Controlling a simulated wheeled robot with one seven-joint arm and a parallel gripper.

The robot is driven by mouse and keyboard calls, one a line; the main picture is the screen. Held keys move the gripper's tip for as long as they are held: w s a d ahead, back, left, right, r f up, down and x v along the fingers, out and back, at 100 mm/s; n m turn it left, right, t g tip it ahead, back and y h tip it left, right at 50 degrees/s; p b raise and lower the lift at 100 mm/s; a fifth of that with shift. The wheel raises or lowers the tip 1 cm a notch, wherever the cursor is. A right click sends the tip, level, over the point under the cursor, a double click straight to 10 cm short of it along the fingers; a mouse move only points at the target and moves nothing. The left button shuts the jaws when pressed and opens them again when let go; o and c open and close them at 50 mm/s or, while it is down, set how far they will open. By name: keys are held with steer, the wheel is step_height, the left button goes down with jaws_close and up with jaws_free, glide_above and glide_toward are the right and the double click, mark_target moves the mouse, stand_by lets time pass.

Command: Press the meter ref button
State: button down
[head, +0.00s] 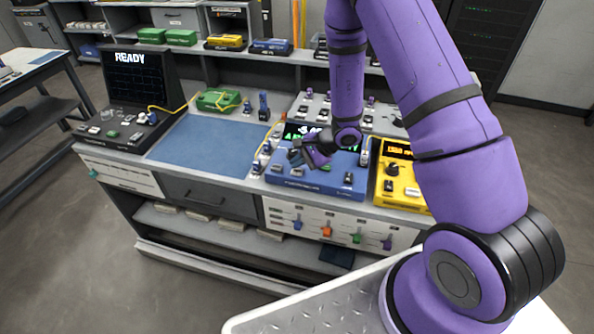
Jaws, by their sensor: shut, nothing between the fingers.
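A blue bench instrument (312,183) with a dark screen showing green characters stands on the bench, right of centre in the head view. It looks like the meter. Small keys and knobs sit on its sloping front; I cannot make out which is the ref button. My gripper (295,158) is shut and empty, its dark fingers over the blue instrument's face just below the screen. I cannot tell whether the fingertips touch it. My wrist hides part of the screen and the face.
A yellow instrument (400,185) with an orange display stands right of the blue one. A blue mat (215,145) lies clear to the left. A black console (130,95) reading READY stands further left.

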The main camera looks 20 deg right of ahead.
mark_target(298, 172)
steer(key=shift+f, duration=0.1)
steer(key=shift+f, duration=0.3)
steer(key=shift+f, duration=0.45)
stand_by(0.9)
steer(key=shift+r, duration=0.9)
steer(key=shift+r, duration=2.5)
